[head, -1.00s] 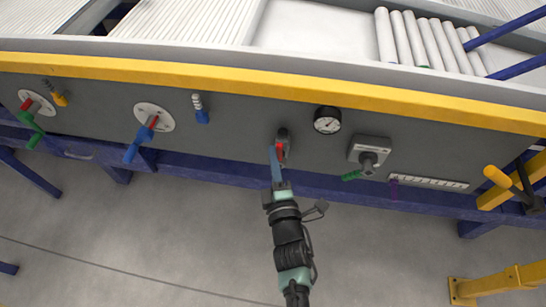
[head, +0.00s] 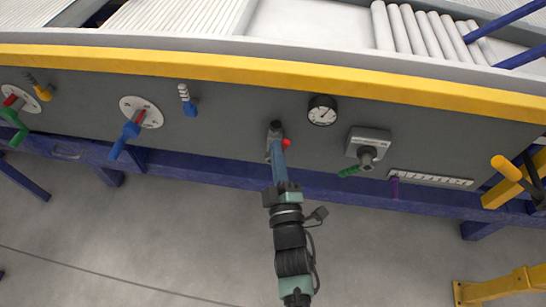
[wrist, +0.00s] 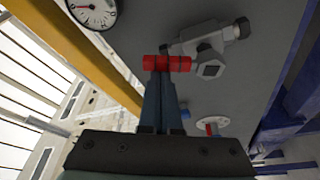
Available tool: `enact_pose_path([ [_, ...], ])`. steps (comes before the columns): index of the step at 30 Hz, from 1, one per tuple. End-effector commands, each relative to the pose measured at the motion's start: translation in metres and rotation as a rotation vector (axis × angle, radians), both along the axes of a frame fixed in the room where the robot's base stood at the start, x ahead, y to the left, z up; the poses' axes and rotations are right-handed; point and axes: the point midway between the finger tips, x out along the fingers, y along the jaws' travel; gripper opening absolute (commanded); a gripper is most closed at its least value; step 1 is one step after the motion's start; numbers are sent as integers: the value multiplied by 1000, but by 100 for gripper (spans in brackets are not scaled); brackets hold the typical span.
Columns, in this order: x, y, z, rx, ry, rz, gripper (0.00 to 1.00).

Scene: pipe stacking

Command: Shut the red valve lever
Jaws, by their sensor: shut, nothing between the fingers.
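The red valve lever (wrist: 180,63) lies crosswise at my fingertips in the wrist view, beside a grey valve body (wrist: 212,38) with a hex nut. In the head view only a small red end of the lever (head: 287,142) shows, to the right of my fingers; the rest is hidden behind them. The valve body (head: 275,131) is on the grey panel, just above the fingertips. My gripper (head: 278,147) has its blue fingers shut with nothing between them. The fingertips (wrist: 160,76) are at or very near the lever; contact is not certain.
Blue (head: 131,129) and green (head: 18,127) handled valves are left. A yellow rail (head: 230,70) runs above the panel. Floor below is open.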

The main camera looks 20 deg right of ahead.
Motion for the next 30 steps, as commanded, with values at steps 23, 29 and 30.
enact_pose_path([
  [23, -19, -28, -27, 609, -409, -2, 0],
  [29, -21, -31, -34, 740, -497, -1, 0],
  [30, -21, -32, -35, 762, -512, -1, 0],
])
